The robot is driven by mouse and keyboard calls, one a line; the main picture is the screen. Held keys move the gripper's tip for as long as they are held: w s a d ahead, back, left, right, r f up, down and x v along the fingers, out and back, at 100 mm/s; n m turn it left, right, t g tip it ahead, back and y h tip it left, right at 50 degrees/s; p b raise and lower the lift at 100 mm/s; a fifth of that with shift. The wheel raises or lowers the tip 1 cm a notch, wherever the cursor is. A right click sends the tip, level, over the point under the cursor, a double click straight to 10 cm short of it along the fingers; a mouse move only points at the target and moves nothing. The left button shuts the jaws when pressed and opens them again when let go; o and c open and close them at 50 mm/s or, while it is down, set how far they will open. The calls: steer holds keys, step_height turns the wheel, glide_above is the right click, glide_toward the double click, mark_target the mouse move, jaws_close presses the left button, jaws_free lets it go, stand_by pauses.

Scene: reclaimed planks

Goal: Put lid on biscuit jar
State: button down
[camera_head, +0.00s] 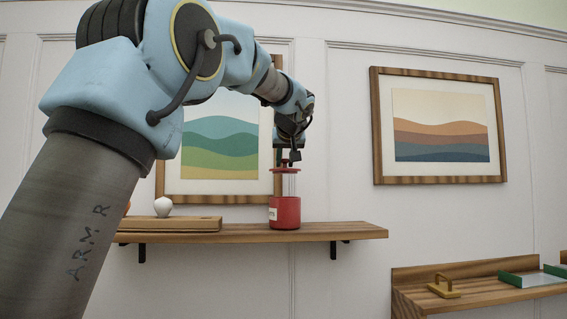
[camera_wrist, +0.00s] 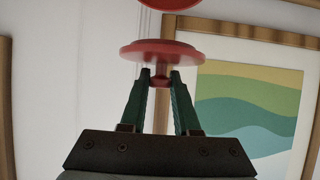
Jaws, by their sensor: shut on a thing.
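The red biscuit jar (camera_head: 285,213) stands upright on the wooden shelf, with a pale label on its left side. The red lid (camera_head: 285,170) is above the jar, with a visible gap between them in the head view. My gripper (camera_head: 289,158) is shut on the knob of the lid and holds it roughly level over the jar. In the wrist view the two green fingers of my gripper (camera_wrist: 160,78) pinch the knob under the lid disc (camera_wrist: 160,49). Part of a red round thing, likely the jar (camera_wrist: 172,4), shows at the top edge of the wrist view.
The wall shelf (camera_head: 345,232) has free room right of the jar. A wooden tray (camera_head: 185,225) with a white round object (camera_head: 163,207) lies to the left. Framed pictures hang behind. A lower right shelf (camera_head: 410,276) holds a yellow handled item (camera_head: 443,287) and a green-edged tray (camera_head: 530,279).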

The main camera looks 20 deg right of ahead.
step_height(320, 180, down, 6)
steer(key=b, duration=0.5)
steer(key=shift+f, duration=0.2)
steer(key=shift+r, duration=0.15)
stand_by(0.9)
steer(key=shift+f+b, duration=0.25)
steer(key=shift+b, duration=0.75)
stand_by(1.2)
stand_by(0.4)
steer(key=shift+c, duration=0.4)
jaws_free()
steer(key=shift+r, duration=0.15)
